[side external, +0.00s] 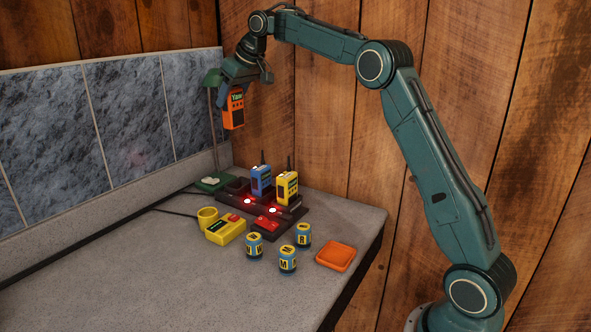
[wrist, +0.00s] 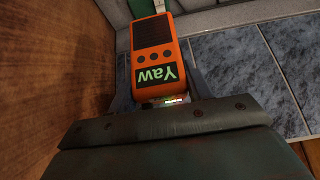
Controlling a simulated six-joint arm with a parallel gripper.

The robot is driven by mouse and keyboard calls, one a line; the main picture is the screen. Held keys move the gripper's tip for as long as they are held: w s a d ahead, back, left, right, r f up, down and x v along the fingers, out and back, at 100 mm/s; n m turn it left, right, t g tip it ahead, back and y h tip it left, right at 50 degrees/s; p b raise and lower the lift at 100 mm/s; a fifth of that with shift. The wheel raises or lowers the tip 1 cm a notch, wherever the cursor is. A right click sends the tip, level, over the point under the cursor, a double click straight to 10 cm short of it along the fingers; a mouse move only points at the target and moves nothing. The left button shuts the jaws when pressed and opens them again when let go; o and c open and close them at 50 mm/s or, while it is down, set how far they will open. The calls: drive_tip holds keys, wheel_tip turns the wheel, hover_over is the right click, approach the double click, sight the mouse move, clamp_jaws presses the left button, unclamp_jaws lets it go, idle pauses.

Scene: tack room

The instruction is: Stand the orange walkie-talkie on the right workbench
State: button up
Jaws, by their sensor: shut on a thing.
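The orange walkie-talkie (side external: 234,110) has a black speaker grille and a label reading "Yaw". My gripper (side external: 236,84) is shut on its upper end and holds it in the air above the back of the grey workbench (side external: 150,262), near the tiled wall. In the wrist view the orange walkie-talkie (wrist: 160,54) hangs beyond my gripper (wrist: 166,102), its label upside down in the picture. Its antenna is not visible. Only one workbench surface shows.
A dark charger rack (side external: 228,200) holds a blue walkie-talkie (side external: 261,181) and a yellow walkie-talkie (side external: 286,188). A green lamp (side external: 211,78) stands behind. A yellow box (side external: 225,230), several blue-and-yellow cans (side external: 288,259) and an orange tray (side external: 336,256) lie in front. The front left is clear.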

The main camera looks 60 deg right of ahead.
drive_tip(key=shift+s+a, duration=0.25)
drive_tip(key=shift+a, duration=0.5)
drive_tip(key=s+a+f, duration=0.3)
drive_tip(key=s+a, duration=0.2)
drive_tip(key=s, duration=0.2)
drive_tip(key=s+a+f, duration=0.4)
drive_tip(key=s+a, duration=0.2)
drive_tip(key=s+d+f+n+g+y, duration=0.1)
drive_tip(key=s+d+f+n+y, duration=0.15)
drive_tip(key=s+d+n, duration=0.4)
drive_tip(key=s+d+f+n+g+y, duration=0.1)
drive_tip(key=s+d+f+n+y, duration=0.15)
drive_tip(key=s+d, duration=0.65)
drive_tip(key=shift+s+a+f, duration=0.3)
drive_tip(key=shift+a+f, duration=0.1)
drive_tip(key=shift+f, duration=1.1)
drive_tip(key=shift+s+a+f, duration=0.3)
drive_tip(key=shift+a+f, duration=0.15)
drive_tip(key=shift+f, duration=1)
drive_tip(key=shift+s+a+f, duration=0.3)
drive_tip(key=shift+a+f, duration=0.1)
drive_tip(key=shift+f, duration=1.1)
drive_tip(key=shift+f, duration=0.1)
